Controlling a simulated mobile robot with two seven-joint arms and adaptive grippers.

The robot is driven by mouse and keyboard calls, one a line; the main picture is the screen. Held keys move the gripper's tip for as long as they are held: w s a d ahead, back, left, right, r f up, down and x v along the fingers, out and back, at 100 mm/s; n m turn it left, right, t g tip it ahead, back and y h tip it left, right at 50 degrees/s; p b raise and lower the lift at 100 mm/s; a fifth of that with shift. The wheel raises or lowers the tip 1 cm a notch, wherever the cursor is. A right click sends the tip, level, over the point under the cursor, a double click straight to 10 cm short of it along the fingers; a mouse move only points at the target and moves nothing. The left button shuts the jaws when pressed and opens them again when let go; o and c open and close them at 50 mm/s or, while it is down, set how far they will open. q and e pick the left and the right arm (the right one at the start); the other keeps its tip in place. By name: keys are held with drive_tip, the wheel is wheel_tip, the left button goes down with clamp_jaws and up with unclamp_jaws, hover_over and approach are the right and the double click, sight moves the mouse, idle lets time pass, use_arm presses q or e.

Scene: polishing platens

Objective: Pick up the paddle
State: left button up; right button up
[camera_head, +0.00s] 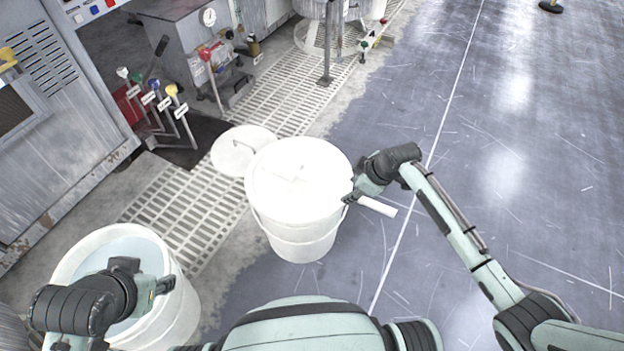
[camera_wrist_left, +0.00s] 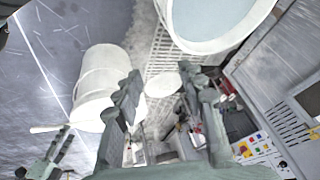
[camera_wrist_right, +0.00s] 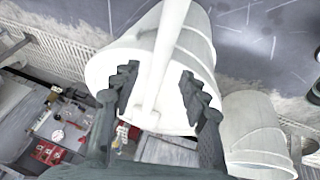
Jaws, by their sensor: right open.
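The white paddle's handle (camera_head: 378,206) sticks out to the right past the rim of a white bucket (camera_head: 300,235); its far part is hard to tell from the bucket's white inside. My right gripper (camera_head: 352,193) is open at the bucket's right rim, close to the handle. In the right wrist view the handle (camera_wrist_right: 168,45) runs between the spread fingers (camera_wrist_right: 157,85) without visible contact; depth is unclear. My left gripper (camera_head: 163,285) is over a second bucket at lower left. In the left wrist view its fingers (camera_wrist_left: 163,92) are spread and empty.
The second white bucket (camera_head: 185,318) holds pale bluish liquid. A round white lid (camera_head: 238,148) lies on the floor grating (camera_head: 185,215) behind the middle bucket. Levers with coloured knobs (camera_head: 165,105) and grey machinery stand at upper left.

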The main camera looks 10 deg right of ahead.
sight(347, 192)
drive_tip(key=x, duration=0.3)
drive_tip(key=shift+w+f+b, duration=0.1)
drive_tip(key=shift+b, duration=0.2)
use_arm(q)
drive_tip(key=w+d, duration=0.1)
drive_tip(key=w+d+r+t, duration=0.1)
drive_tip(key=w+d+t+h, duration=0.1)
drive_tip(key=w, duration=0.1)
drive_tip(key=shift+r+m, duration=0.25)
drive_tip(key=shift+m, duration=0.05)
use_arm(e)
clamp_jaws()
